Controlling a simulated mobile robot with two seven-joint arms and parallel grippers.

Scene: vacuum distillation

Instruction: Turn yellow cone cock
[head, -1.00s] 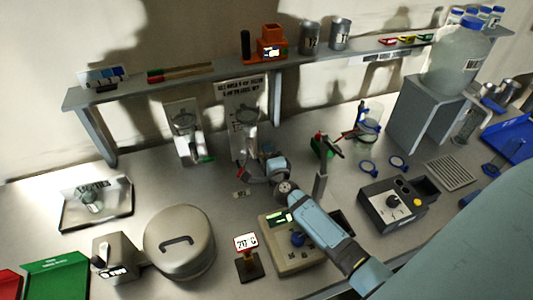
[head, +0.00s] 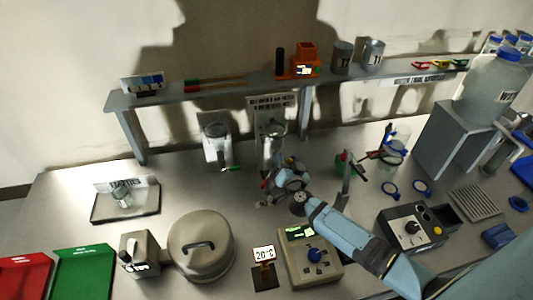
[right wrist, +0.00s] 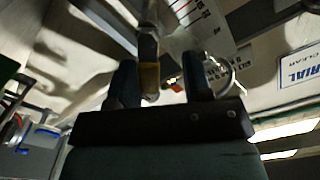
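The yellow cone cock (right wrist: 149,78) shows in the right wrist view as a yellow piece on a pale upright tube, between the two fingers of my right gripper (right wrist: 158,80). In the head view my right gripper (head: 276,184) is in front of the glassware (head: 271,142) on the back stand, and the cock is hidden there. My left gripper is not in view.
A round lidded pot (head: 202,258) is at left. A shelf (head: 210,88) runs behind.

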